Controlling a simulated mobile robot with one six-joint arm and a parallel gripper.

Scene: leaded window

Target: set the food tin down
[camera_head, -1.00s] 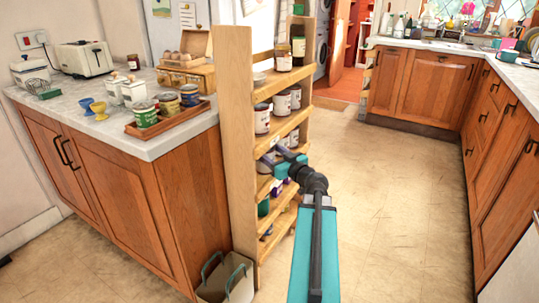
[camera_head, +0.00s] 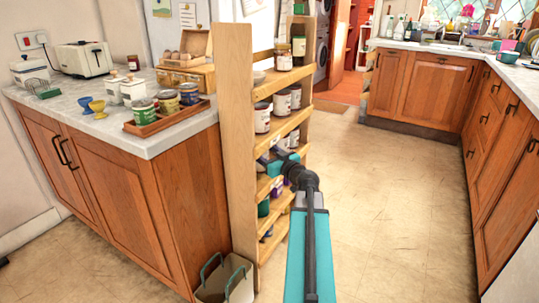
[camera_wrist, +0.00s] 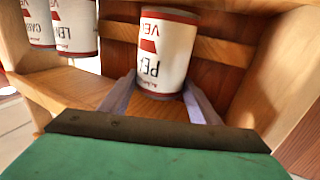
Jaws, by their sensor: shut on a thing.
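The tin is inside a bay of the wooden shelf rack, close to a shelf board (camera_wrist: 65,88). I cannot tell whether it touches the board. In the head view my gripper (camera_head: 272,160) reaches into the middle of the rack (camera_head: 239,130), and the held tin is not clearly visible there.
Two similar tins (camera_wrist: 73,25) (camera_wrist: 38,22) stand left of the held tin in the wrist view. A wooden side post (camera_wrist: 275,75) is close on the right. More tins (camera_head: 262,118) fill the shelf above my gripper. The counter tray (camera_head: 160,124) holds several tins.

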